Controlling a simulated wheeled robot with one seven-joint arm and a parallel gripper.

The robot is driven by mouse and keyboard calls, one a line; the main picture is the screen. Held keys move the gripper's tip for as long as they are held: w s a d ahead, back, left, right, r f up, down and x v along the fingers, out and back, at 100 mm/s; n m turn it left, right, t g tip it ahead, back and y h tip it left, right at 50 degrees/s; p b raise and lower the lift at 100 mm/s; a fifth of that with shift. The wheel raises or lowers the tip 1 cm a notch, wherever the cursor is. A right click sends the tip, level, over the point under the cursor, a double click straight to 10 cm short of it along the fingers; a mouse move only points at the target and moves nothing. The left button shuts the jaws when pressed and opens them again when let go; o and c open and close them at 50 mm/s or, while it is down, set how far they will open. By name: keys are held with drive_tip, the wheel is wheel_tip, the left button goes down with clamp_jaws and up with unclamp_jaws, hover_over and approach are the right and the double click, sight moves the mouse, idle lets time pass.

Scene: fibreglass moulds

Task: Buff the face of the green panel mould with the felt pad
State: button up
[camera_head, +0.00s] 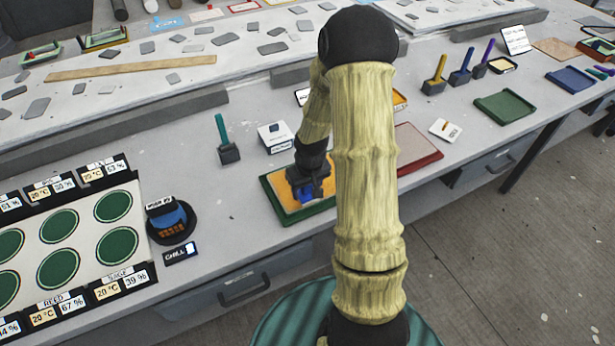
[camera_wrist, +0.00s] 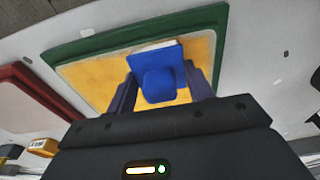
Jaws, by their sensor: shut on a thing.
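The green panel mould (camera_head: 272,197) lies flat near the front edge of the bench, with a green rim around a yellow-orange face. It also shows in the wrist view (camera_wrist: 88,45). In the wrist view my gripper (camera_wrist: 162,88) is shut on the knob of the blue felt pad (camera_wrist: 160,54); a pale edge shows along the pad's far side. The pad also shows as a small blue patch in the head view (camera_head: 304,196). Whether its underside touches the face is hidden.
A red-rimmed panel (camera_head: 418,160) lies to the right, partly behind my arm. A green-handled tool (camera_head: 227,145) and a white box (camera_head: 274,137) stand behind the mould. A blue object on a black round base (camera_head: 171,222) is left. Bare bench lies between.

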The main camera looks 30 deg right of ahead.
drive_tip(key=shift+d+f+p, duration=0.2)
drive_tip(key=shift+d+f, duration=0.15)
drive_tip(key=shift+d, duration=0.35)
drive_tip(key=shift+d+f+p, duration=0.15)
drive_tip(key=shift+d+f, duration=0.15)
drive_tip(key=shift+d, duration=0.35)
drive_tip(key=shift+c, duration=0.3)
drive_tip(key=shift+d, duration=0.85)
drive_tip(key=shift+a, duration=0.25)
drive_tip(key=shift+a+f+b, duration=0.1)
drive_tip(key=shift+a+b, duration=0.4)
drive_tip(key=shift+a, duration=1.3)
wheel_tip(320, 180, up, 3)
drive_tip(key=shift+a+p, duration=0.1)
drive_tip(key=shift+p, duration=0.8)
drive_tip(key=shift+s+r+p, duration=0.15)
drive_tip(key=shift+r+p, duration=2.3)
drive_tip(key=shift+r, duration=0.25)
